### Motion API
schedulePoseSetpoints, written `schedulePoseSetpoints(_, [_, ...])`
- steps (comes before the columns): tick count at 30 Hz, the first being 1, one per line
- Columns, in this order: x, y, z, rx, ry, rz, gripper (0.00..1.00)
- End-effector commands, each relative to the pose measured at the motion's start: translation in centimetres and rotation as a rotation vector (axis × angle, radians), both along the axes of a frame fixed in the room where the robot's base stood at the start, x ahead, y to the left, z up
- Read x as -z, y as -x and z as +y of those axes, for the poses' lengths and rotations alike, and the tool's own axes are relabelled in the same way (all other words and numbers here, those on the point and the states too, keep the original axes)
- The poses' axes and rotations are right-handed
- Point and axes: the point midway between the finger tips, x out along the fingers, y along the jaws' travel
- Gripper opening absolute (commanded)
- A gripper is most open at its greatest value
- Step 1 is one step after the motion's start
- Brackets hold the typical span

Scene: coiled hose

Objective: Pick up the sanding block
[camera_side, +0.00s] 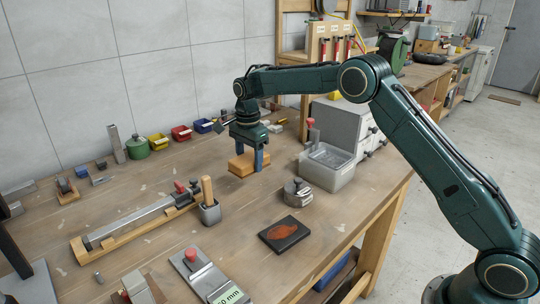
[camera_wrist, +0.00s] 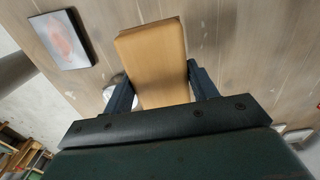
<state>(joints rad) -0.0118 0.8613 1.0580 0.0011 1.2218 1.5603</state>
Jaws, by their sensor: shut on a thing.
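The sanding block (camera_side: 240,165) is a light wooden block, orange-tan in the side view, with a darker line along its side. My gripper (camera_side: 250,160) points down over the bench, its two blue-grey fingers on either side of the block. In the wrist view the sanding block (camera_wrist: 153,62) lies between the fingers of my gripper (camera_wrist: 160,85), and it juts out past their tips. The gripper is shut on it. Whether the block's underside touches the bench or hangs just above it, I cannot tell.
A clear plastic tub (camera_side: 327,168) and a round metal piece (camera_side: 298,193) stand to the right. A dark plate with an orange patch (camera_side: 284,235) lies in front. A long clamp-like tool (camera_side: 135,222) lies to the left. Coloured bins (camera_side: 181,133) line the wall.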

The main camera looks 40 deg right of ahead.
Motion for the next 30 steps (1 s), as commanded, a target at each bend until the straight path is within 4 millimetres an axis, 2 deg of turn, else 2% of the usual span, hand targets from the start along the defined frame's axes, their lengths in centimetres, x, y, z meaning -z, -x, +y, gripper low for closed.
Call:
schedulePoseSetpoints(1, [-1.4, -0.1, 0.0, 0.000, 0.000, -0.005, 0.33])
schedulePoseSetpoints(6, [-5.0, -0.1, 0.0, 0.000, 0.000, -0.005, 0.33])
schedulePoseSetpoints(12, [-7.9, 0.0, 0.0, 0.000, 0.000, -0.002, 0.33])
schedulePoseSetpoints(19, [-9.5, 0.0, 0.0, 0.000, 0.000, 0.000, 0.33])
schedulePoseSetpoints(30, [-9.8, 0.0, 0.0, 0.000, 0.000, 0.000, 0.33])
